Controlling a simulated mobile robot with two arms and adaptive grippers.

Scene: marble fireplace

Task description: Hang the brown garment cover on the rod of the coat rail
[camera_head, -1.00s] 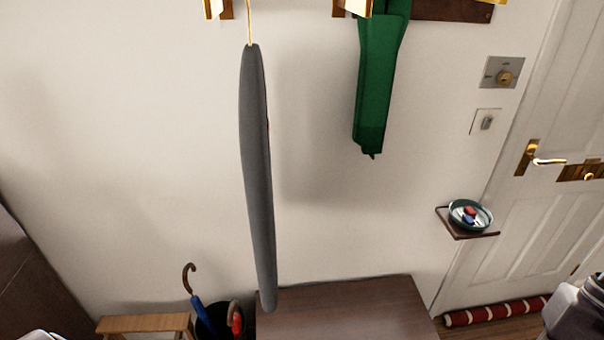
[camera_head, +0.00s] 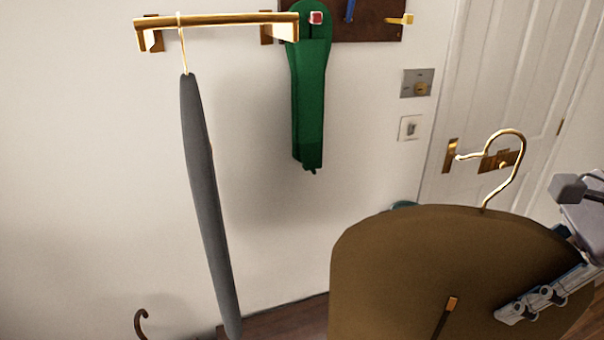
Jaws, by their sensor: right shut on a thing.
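The brown garment cover (camera_head: 420,265) fills the lower right, close to me, with its gold hook (camera_head: 517,160) standing up from its top. My right gripper (camera_head: 545,300) is shut on the cover's right side. The coat rail's gold rod (camera_head: 215,20) is on the wall at the upper left, above and left of the cover and apart from it. A grey garment cover (camera_head: 207,190) hangs edge-on from the rod by its hook, left of the rod's middle. My left gripper is not in view.
A green hanging thing (camera_head: 308,95) is by the rod's right end, beside a dark peg board (camera_head: 365,20). The rod's right part is free of hooks. A white door (camera_head: 510,70) is at the right, and an umbrella handle (camera_head: 140,322) shows at the lower left.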

